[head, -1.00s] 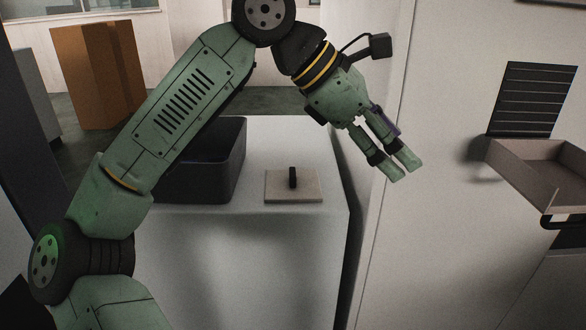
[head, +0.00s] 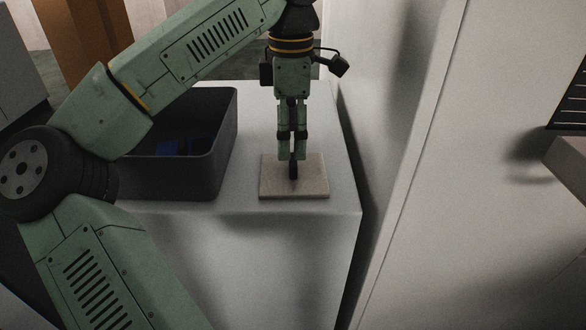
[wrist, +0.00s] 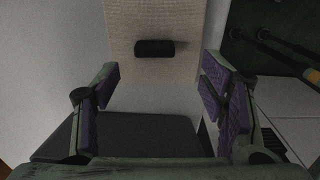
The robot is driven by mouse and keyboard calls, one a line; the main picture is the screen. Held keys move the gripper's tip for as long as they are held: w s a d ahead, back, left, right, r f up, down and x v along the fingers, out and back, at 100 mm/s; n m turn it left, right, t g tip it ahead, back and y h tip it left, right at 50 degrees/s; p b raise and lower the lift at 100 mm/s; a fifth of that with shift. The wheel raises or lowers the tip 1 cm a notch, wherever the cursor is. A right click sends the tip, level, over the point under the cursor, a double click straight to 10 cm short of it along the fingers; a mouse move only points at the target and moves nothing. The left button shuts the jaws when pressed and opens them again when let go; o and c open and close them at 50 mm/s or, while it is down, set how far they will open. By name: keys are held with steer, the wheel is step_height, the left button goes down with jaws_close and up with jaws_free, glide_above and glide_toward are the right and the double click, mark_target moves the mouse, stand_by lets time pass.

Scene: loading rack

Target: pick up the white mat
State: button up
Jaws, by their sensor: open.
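The white mat (head: 312,184) is a pale, square, slightly beige slab with a dark upright handle (head: 293,167) at its middle. It lies flat on the white counter. My gripper (head: 292,157) points down above the mat, its fingertips near the top of the handle. In the wrist view my gripper (wrist: 160,85) has its purple-padded fingers spread with nothing held between them. The mat (wrist: 180,18) and its handle (wrist: 155,48) show beyond the fingertips there. I cannot tell whether any finger touches the handle.
A dark open bin (head: 215,165) with something blue (head: 170,147) inside stands left of the mat on the white counter (head: 235,203). A pale wall rises right of the counter. A brown cabinet (head: 95,38) stands behind at the left.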

mark_target(293, 159)
steer(key=shift+w+d+f+p, duration=0.15)
steer(key=shift+f+p, duration=0.3)
steer(key=shift+f, duration=1.2)
steer(key=shift+w+f+p, duration=0.15)
steer(key=shift+f+p, duration=0.3)
steer(key=shift+f, duration=1.15)
steer(key=c, duration=1.2)
steer(key=shift+o, duration=0.2)
steer(key=shift+r, duration=0.1)
